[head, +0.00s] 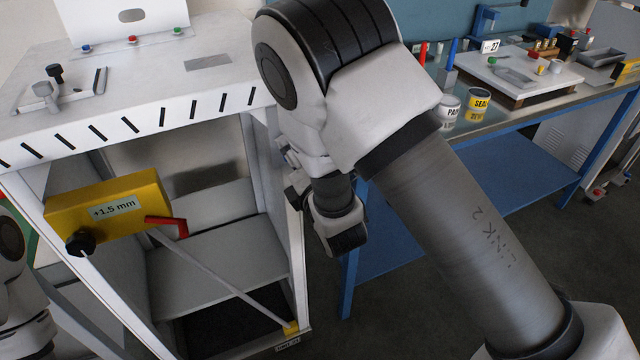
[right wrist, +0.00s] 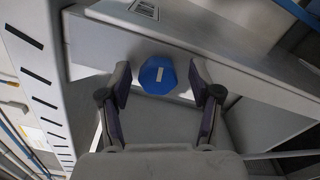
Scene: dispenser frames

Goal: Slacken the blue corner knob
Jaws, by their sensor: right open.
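The blue corner knob (right wrist: 158,75) shows in the right wrist view as a faceted blue cap with a white bar mark, on the pale frame of the cabinet. My right gripper (right wrist: 159,82) is open, with one finger on each side of the knob. Gaps show between the fingers and the knob, so I see no grip on it.
The white cabinet (head: 225,85) has an open front with a diagonal rod. A yellow box (head: 105,205) marked +1.5 mm, with a red lever (head: 170,223) and a black knob (head: 80,243), is on its left post. A blue-legged bench (head: 560,95) with cans stands right.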

